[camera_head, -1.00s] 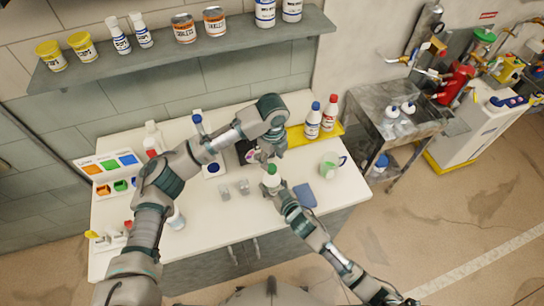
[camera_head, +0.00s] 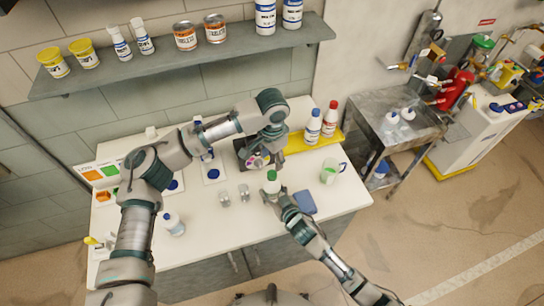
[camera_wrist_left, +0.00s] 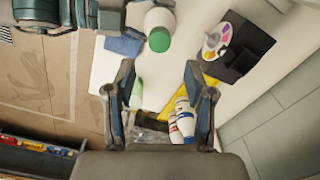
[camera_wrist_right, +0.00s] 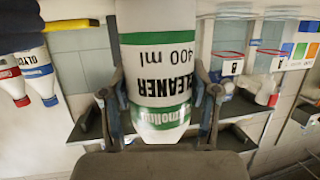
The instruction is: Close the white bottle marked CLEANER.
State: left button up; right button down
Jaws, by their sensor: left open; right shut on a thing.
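The white CLEANER bottle (camera_wrist_right: 160,60) fills the middle of the right wrist view, with green bands on its label. My right gripper (camera_wrist_right: 158,95) is shut on it. In the head view the bottle (camera_head: 271,186) is upright over the table's front part, with a green cap (camera_head: 271,175) at its top. The left wrist view shows the bottle (camera_wrist_left: 160,18) and cap (camera_wrist_left: 159,41) from above. I cannot tell how tightly the cap sits. My left gripper (camera_wrist_left: 160,85) is open and empty, apart from the bottle, beyond it in the head view (camera_head: 265,148).
A black box with a coloured disc (camera_wrist_left: 240,53) stands close by. A blue cloth (camera_head: 305,202), a mug (camera_head: 330,172) and two small glasses (camera_head: 234,197) lie around the bottle. Two bottles (camera_head: 313,127) stand on a yellow tray at the back right.

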aim_at(272, 173)
jog(key=shift+f, duration=0.1)
pick_arm(q)
jog(key=shift+f, duration=4.05)
grip_shut()
jog(key=shift+o, duration=0.8)
grip_release()
